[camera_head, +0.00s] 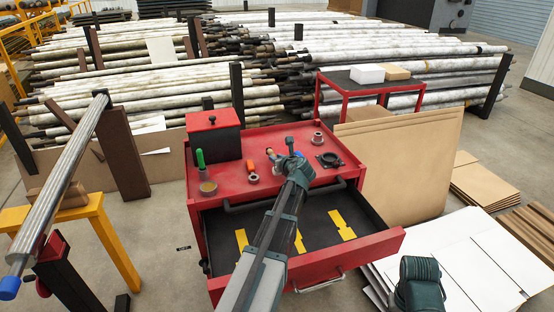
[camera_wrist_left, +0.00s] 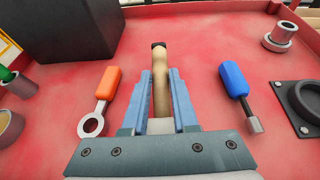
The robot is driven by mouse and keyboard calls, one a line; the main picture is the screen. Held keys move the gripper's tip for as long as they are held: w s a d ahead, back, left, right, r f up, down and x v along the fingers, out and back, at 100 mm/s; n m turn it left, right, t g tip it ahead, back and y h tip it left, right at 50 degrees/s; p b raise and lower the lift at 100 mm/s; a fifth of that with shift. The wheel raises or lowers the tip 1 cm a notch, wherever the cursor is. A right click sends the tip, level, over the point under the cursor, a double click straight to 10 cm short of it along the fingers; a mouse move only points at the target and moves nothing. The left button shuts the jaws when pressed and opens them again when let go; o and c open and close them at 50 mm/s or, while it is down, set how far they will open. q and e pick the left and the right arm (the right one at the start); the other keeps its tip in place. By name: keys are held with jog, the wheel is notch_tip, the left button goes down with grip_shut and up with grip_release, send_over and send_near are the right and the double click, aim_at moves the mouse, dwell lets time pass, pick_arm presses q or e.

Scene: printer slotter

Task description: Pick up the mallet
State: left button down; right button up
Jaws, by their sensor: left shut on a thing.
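The mallet (camera_wrist_left: 160,88) shows in the left wrist view as a light wooden handle with a dark end, pointing away from the camera. My left gripper (camera_wrist_left: 159,100) is shut on this handle, with one blue-grey finger on each side. My right gripper is not in view.
On the cart top, an orange-handled ring tool (camera_wrist_left: 102,95) lies left of the gripper and a blue-handled tool (camera_wrist_left: 235,85) right. A black flanged ring (camera_head: 329,160), a metal collar (camera_head: 317,139) and a red box (camera_head: 213,121) stand nearby. The cart's drawer (camera_head: 330,262) is open.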

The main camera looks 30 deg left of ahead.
pick_arm(q)
notch_tip(320, 180, up, 2)
jog(key=shift+p, duration=0.55)
jog(key=s+d, duration=0.4)
jog(key=d, duration=0.3)
jog(key=s+d, duration=0.3)
jog(key=d, duration=0.4)
jog(key=shift+s+r+p, duration=0.35)
jog(key=shift+r+p, duration=0.1)
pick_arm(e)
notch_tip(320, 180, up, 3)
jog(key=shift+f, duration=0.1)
pick_arm(q)
jog(key=shift+r, duration=0.1)
